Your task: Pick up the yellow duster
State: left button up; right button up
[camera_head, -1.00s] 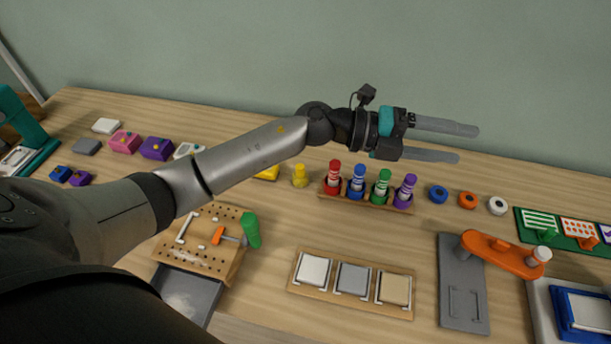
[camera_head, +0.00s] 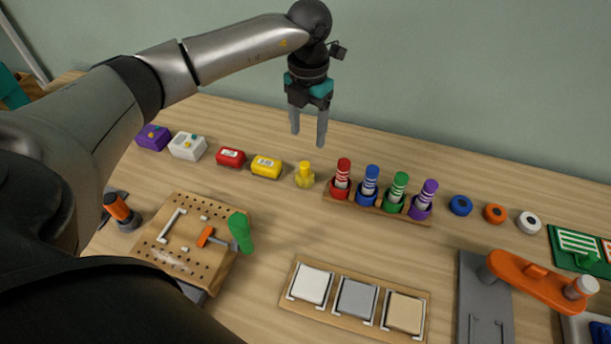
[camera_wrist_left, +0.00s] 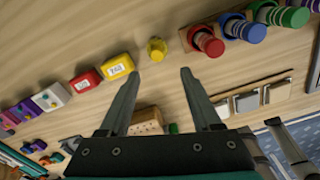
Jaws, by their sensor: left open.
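The yellow duster (camera_head: 266,167) looks to be the yellow block with a white label, lying on the wooden bench between a red block (camera_head: 230,157) and a small yellow knobbed piece (camera_head: 305,176). In the left wrist view the duster (camera_wrist_left: 117,66) is left of the fingers, partly near the left fingertip. My left gripper (camera_head: 308,139) is open and empty, pointing down above the back of the bench. It is up and to the right of the duster in the head view, apart from it. In the left wrist view the left gripper (camera_wrist_left: 160,72) shows clear space between its fingers. My right gripper is not seen.
A wooden rack (camera_head: 376,208) of colored markers stands right of the yellow knobbed piece. A white box (camera_head: 188,147) and a purple box (camera_head: 152,137) lie further left. A pegboard (camera_head: 170,262) with tools is in front. The bench between is clear.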

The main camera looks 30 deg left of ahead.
pick_arm(q)
send_over(305, 164)
jog(key=f, duration=0.5)
jog(key=shift+d+f+b, duration=0.15)
jog(key=shift+d+b, duration=0.2)
jog(key=shift+b, duration=0.05)
jog(key=shift+w+f, duration=0.1)
jog(key=shift+f, duration=0.55)
jog(key=f, duration=0.1)
jog(key=f+b, duration=0.1)
jog(key=f, duration=0.2)
jog(key=shift+a+f, duration=0.4)
jog(key=shift+r, duration=0.1)
grip_shut()
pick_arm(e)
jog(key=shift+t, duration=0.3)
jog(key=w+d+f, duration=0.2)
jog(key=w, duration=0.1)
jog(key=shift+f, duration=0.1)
